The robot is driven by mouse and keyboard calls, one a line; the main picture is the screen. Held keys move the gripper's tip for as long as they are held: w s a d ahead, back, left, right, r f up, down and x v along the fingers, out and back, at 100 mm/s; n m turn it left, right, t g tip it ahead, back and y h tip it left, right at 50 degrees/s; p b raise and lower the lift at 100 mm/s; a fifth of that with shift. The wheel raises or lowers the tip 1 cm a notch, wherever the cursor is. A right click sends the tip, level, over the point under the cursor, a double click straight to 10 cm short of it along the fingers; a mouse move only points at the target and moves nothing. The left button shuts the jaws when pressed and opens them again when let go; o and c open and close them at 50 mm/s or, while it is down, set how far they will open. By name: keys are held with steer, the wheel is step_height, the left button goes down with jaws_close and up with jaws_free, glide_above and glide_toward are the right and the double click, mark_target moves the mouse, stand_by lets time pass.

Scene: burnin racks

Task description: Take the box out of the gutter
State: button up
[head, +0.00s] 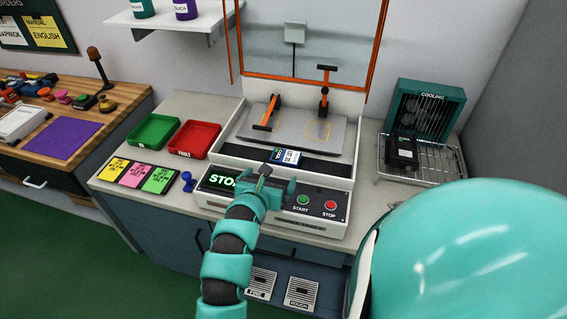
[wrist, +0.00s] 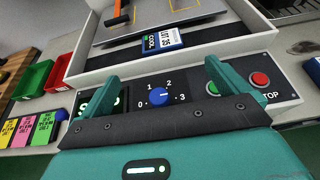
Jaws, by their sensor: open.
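A small dark box (head: 285,156) with a white and blue label lies in the gutter (head: 322,167), the dark trough along the front of the machine's bed. In the wrist view the box (wrist: 161,39) shows at the top middle, its label reading COOL and a lot number. My gripper (head: 272,182) is over the machine's front panel, on the near side of the gutter. In the wrist view its two teal fingers (wrist: 162,78) are apart with nothing between them. The box is beyond the fingertips, not touched.
The machine's panel has a blue dial (wrist: 159,96), a green START button (head: 303,199) and a red STOP button (head: 330,205). Orange clamps (head: 267,114) stand on the grey plate. Green (head: 153,131) and red (head: 194,139) trays are left. A wire rack (head: 440,165) with another black box (head: 402,150) is right.

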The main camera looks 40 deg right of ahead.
mark_target(285, 156)
steer(key=x, duration=0.3)
steer(key=shift+s+d+r, duration=0.1)
steer(key=shift+d, duration=0.05)
steer(key=shift+p+x, duration=1)
steer(key=shift+x, duration=4.8)
steer(key=shift+w+d+f, duration=0.25)
steer(key=shift+w+d, duration=0.15)
steer(key=c, duration=1)
